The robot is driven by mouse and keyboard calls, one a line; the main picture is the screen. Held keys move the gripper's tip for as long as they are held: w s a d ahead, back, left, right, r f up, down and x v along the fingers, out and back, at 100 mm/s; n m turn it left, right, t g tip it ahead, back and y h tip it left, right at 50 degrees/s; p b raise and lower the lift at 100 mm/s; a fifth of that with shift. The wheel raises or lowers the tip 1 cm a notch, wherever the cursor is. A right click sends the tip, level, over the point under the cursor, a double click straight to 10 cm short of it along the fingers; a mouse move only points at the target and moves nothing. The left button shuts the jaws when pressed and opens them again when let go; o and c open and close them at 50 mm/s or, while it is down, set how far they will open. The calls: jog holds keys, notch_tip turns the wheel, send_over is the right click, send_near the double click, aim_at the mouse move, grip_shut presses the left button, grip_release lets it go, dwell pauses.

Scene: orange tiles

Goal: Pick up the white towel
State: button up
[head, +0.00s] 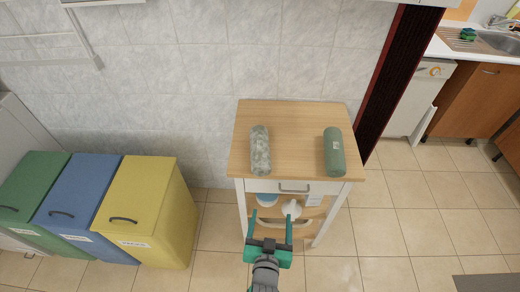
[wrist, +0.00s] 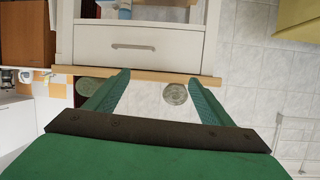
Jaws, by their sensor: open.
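A rolled, mottled grey-white towel (head: 260,150) lies on the left of a cart's wooden top (head: 297,120). It is the palest towel in view. In the wrist view, which looks upside down, its round end (wrist: 175,94) shows between my fingers. A green roll (head: 334,153) lies on the right of the top; its end (wrist: 88,86) is partly behind a finger in the wrist view. My gripper (head: 268,218) is open and empty, in front of the cart, apart from both rolls; it also shows in the wrist view (wrist: 160,78).
The cart has a drawer (head: 280,187) and shelves with white items (head: 291,209) below its top. Green (head: 42,180), blue (head: 80,188) and yellow (head: 140,205) bins stand at the left. A tiled wall is behind.

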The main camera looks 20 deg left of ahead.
aim_at(259, 161)
jog(key=w+a+r+n, duration=0.1)
jog(key=w+a+r, duration=0.1)
jog(key=w+r, duration=0.1)
jog(key=w+a+r+n+y, duration=0.1)
jog(key=w+a+r, duration=0.1)
jog(key=w, duration=0.3)
jog(key=w+a+r+g+y, duration=0.1)
jog(key=w+a+r, duration=0.2)
jog(key=w+a, duration=0.1)
jog(key=shift+r+n, duration=0.35)
jog(key=shift+n, duration=0.05)
jog(key=shift+w+a, duration=0.1)
jog(key=shift+w, duration=0.25)
jog(key=x, duration=0.4)
jog(key=shift+w+f, duration=0.2)
jog(key=shift+w, duration=0.05)
jog(key=shift+w+a+f, duration=0.15)
jog(key=shift+w+a, duration=0.1)
jog(key=x, duration=0.2)
jog(key=d+x, duration=0.1)
jog(key=x, duration=0.1)
jog(key=shift+w+a+f, duration=0.15)
jog(key=shift+w+f, duration=0.2)
jog(key=shift+w, duration=0.15)
jog(key=shift+a, duration=0.1)
jog(key=c, duration=1.4)
